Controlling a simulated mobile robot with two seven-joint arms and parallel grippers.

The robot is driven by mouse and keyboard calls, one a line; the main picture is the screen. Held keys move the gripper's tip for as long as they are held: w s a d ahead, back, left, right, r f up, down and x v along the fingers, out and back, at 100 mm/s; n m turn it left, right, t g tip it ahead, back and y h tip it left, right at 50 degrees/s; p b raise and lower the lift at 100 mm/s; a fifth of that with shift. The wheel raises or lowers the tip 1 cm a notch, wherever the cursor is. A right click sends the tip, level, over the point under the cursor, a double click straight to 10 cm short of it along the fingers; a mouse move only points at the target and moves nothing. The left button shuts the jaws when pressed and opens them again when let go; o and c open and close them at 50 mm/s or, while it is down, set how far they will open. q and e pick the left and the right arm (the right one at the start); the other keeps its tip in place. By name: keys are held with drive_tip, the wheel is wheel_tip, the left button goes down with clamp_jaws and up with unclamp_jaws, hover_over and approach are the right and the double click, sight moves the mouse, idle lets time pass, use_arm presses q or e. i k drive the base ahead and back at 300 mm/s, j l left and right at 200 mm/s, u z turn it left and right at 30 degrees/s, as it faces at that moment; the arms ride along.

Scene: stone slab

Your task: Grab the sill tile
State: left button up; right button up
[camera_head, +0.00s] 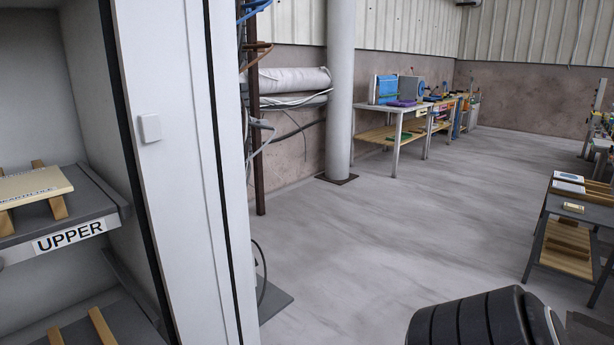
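I cannot make out any tile marked as the sill tile. A cream slab (36,186) lies across wooden bearers on the upper shelf at the far left; its lettering is partly cut off and seems to end in "TILE". On the dark table at the right lie pale slabs (569,187) and a small cream block (573,208), too small to read. Neither gripper is in view. A black, ribbed part of my own arm shows at the bottom right.
The shelf labelled UPPER (70,236) sits in a grey cabinet; a lower shelf with wooden bearers (102,326) is below. The cabinet's white side panel (172,150) stands close. A grey column (340,90) and cluttered workbench (400,110) are farther back. The middle floor is clear.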

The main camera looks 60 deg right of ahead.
sight(558, 175)
drive_tip(key=z, duration=3.55)
drive_tip(key=i+u, duration=0.1)
drive_tip(key=i, duration=1.4)
drive_tip(key=i+l+u, duration=0.1)
drive_tip(key=i, duration=1.35)
drive_tip(key=i+u, duration=0.3)
drive_tip(key=i, duration=0.2)
drive_tip(key=i+u, duration=0.3)
drive_tip(key=i, duration=0.25)
